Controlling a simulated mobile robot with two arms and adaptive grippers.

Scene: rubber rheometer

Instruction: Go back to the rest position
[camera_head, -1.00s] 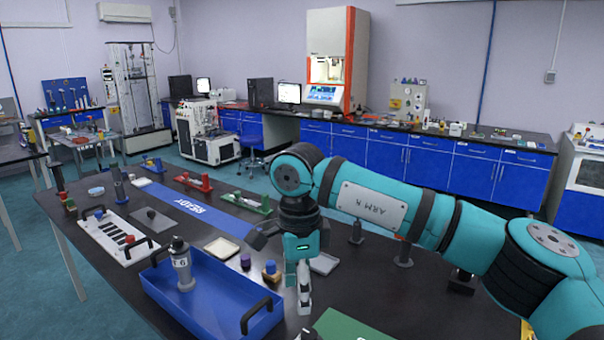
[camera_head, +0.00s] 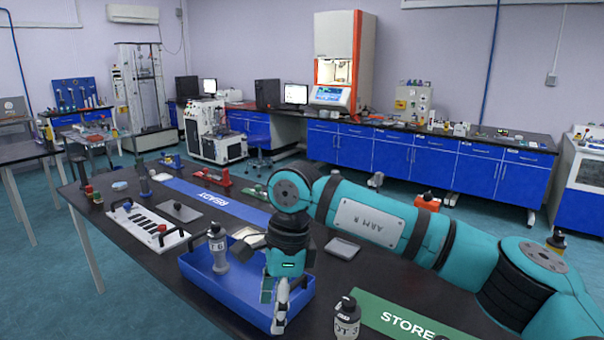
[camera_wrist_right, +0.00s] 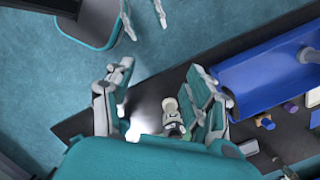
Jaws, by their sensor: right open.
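My right gripper (camera_head: 279,303) is open and empty, pointing down in front of the right end of the blue tray (camera_head: 215,285) in the head view. In the wrist view its two fingers (camera_wrist_right: 160,108) stand wide apart. A pale bottle-like thing shows between them, seemingly below and not gripped. A dark-capped bottle (camera_head: 346,320) stands to the right of the gripper, beside the green STORE mat (camera_head: 405,320). My left gripper is not in the head view. Pale finger-like parts (camera_wrist_right: 143,18) at the top of the wrist view may be its own; their state is unclear.
A labelled bottle (camera_head: 217,250) stands upright in the blue tray. A white rack (camera_head: 150,232), a blue READY mat (camera_head: 215,200) and a grey plate (camera_head: 343,248) lie on the black table. Several small stands line its far side. Floor is free beyond the table.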

